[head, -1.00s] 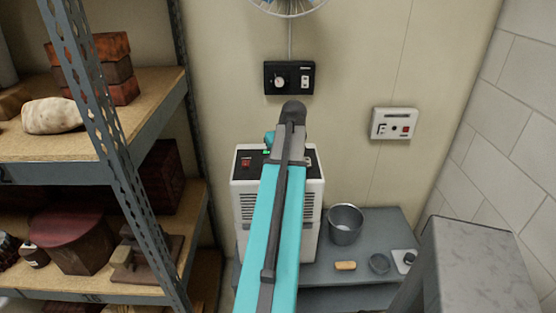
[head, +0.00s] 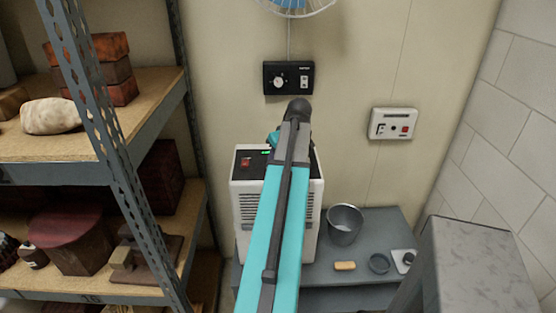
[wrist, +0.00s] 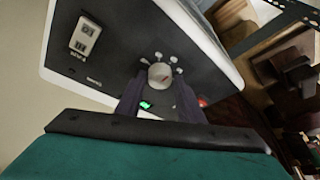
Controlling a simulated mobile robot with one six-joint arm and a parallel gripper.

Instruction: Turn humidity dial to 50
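The white dehumidifier (head: 248,200) with a dark top panel stands on a grey table in the head view, largely behind my arm. In the wrist view its panel (wrist: 118,62) fills the middle. The humidity dial (wrist: 160,75) is a small pale knob with a reddish pointer mark and several pale marks around it. I cannot read the numbers. My gripper (wrist: 162,90) is open, with its dark fingers on either side of the dial. Whether they touch it I cannot tell. My arm hides the dial in the head view.
The panel has a green light (wrist: 146,105), a red switch (wrist: 203,102) and a pale outlet-like plate (wrist: 85,35). A black control box (head: 289,78) and white box (head: 393,124) are on the wall. A bucket (head: 344,225) stands right; a loaded shelf (head: 85,172) stands left.

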